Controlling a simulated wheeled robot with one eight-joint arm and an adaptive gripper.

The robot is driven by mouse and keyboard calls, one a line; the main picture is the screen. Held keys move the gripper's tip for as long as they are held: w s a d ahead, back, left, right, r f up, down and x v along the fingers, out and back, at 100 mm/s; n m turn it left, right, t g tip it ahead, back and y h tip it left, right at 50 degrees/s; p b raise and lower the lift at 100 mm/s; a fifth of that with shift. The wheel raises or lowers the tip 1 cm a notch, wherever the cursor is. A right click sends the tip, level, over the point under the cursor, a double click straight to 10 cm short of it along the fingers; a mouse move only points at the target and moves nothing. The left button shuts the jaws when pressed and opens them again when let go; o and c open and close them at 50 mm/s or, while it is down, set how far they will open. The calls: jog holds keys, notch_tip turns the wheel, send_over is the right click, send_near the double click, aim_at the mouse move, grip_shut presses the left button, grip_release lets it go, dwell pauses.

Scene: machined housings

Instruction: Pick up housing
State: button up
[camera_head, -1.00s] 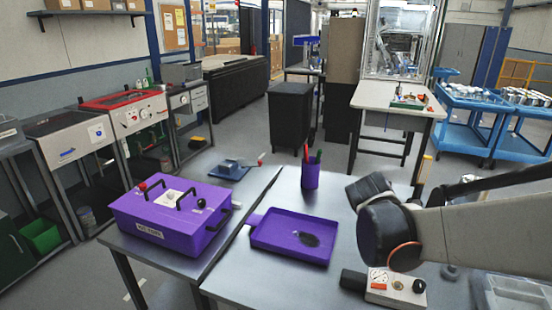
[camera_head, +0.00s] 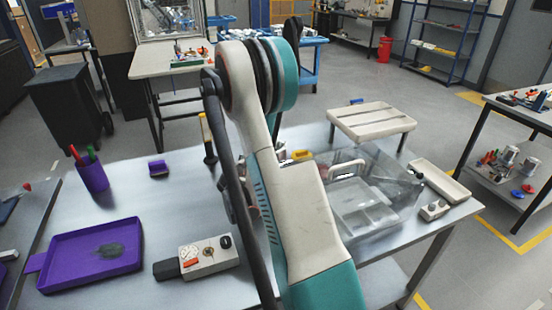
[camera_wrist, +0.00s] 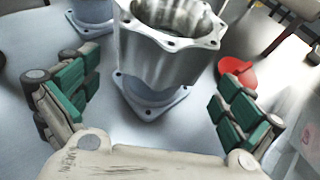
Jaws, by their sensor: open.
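A silver machined housing (camera_wrist: 160,55) stands upright in the wrist view, with a flanged open top and a wider base plate with bolt holes. My gripper (camera_wrist: 156,78) is open, with its green-padded fingers spread left and right of the housing in the picture. I see no contact between the fingers and the housing. Part of a second flanged base (camera_wrist: 92,14) shows at the upper left. In the head view my arm crosses the middle, and the gripper cannot be made out. Silver housings (camera_head: 507,154) show on the lower shelf of the right-hand table.
A red object (camera_wrist: 237,72) lies right of the housing, near the right finger.

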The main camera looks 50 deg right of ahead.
jog(key=b+x, duration=0.1)
jog(key=x, duration=0.2)
jog(key=b+x, duration=0.1)
jog(key=x, duration=0.2)
jog(key=shift+d+f, duration=0.1)
jog(key=shift+f, duration=0.4)
jog(key=shift+w+d+f, duration=0.1)
jog(key=shift+w+d, duration=0.15)
jog(key=shift+d, duration=0.2)
jog(key=shift+c, duration=0.2)
jog(key=c, duration=1.4)
jog(key=shift+c, duration=0.2)
notch_tip(320, 180, up, 26)
jog(key=p, duration=0.9)
